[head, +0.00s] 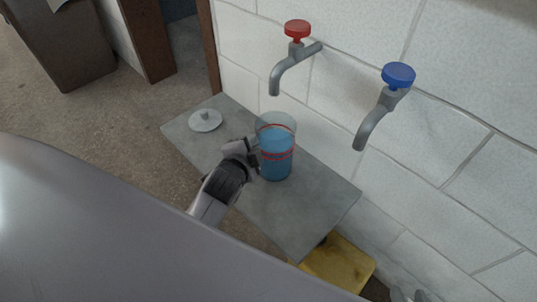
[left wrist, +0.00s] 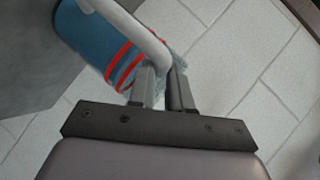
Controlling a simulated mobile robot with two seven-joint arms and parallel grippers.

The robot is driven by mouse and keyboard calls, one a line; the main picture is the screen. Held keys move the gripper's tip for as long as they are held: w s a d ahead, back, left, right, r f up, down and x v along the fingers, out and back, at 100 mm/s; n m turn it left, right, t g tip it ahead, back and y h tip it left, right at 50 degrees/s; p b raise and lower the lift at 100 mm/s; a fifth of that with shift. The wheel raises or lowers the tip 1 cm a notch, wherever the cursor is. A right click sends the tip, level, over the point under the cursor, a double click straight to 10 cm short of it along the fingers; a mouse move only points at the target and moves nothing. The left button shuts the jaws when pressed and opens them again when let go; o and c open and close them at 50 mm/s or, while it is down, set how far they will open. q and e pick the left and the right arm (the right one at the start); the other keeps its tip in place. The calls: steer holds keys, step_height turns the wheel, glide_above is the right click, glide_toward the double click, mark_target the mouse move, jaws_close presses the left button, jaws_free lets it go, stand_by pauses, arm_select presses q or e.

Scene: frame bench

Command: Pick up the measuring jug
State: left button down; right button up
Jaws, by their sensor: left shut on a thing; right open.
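The measuring jug (head: 277,160) is a clear vessel with blue contents and red bands. It appears upright over the grey slab, below the two taps; I cannot tell whether its base touches the slab. My left gripper (head: 254,150) is at the jug's left side, shut on its handle. In the left wrist view the jug (left wrist: 85,40) lies at the upper left, its pale curved handle (left wrist: 138,30) running down to the closed fingers (left wrist: 163,88). The fingers hide the grasp point. My right gripper (head: 408,295) shows only its tips at the bottom edge, apart and empty.
The grey slab (head: 300,220) also holds a pale knobbed lid (head: 205,121) at its far left. A red-handled tap (head: 292,58) and a blue-handled tap (head: 385,105) stick out from the white block wall. A yellow object (head: 340,265) stands low beside the slab's near end.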

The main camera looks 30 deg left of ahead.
arm_select(q)
steer(key=shift+w+r, duration=0.15)
steer(key=shift+r, duration=0.1)
stand_by(0.5)
